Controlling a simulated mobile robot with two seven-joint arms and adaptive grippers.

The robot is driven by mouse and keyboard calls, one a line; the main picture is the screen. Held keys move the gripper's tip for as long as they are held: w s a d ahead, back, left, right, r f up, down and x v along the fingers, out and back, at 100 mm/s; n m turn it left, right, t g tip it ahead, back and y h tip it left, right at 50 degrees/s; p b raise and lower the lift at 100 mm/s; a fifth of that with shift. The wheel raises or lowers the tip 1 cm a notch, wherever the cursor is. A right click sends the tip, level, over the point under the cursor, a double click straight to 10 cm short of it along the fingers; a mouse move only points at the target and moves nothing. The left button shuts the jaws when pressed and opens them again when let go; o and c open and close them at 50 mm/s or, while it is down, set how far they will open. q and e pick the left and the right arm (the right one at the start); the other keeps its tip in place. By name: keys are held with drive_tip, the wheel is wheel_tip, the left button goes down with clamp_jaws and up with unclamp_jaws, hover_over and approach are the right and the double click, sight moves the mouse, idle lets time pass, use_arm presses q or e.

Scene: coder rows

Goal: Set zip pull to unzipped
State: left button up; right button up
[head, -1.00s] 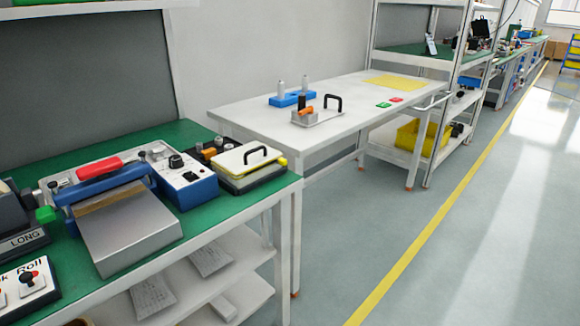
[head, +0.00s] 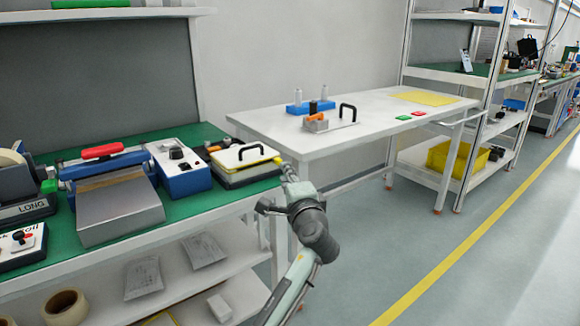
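I cannot make out a zip pull in the head view. My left gripper (head: 287,174) is at the front right corner of the green-topped bench (head: 215,212), beside a white-lidded box with a black handle (head: 243,160). It is small and seen from behind, so I cannot tell whether it is open or shut, or whether it touches the box. My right gripper is out of view.
A sealer-like device with a red handle (head: 110,190) and a blue control box (head: 180,167) stand on the bench. Packets (head: 143,278) and a tape roll (head: 62,307) lie on the lower shelf. A white table (head: 375,122) stands behind; the floor at right is clear.

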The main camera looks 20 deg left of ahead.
sight(277, 161)
use_arm(q)
drive_tip(key=x, duration=0.7)
drive_tip(key=shift+a, duration=0.1)
clamp_jaws()
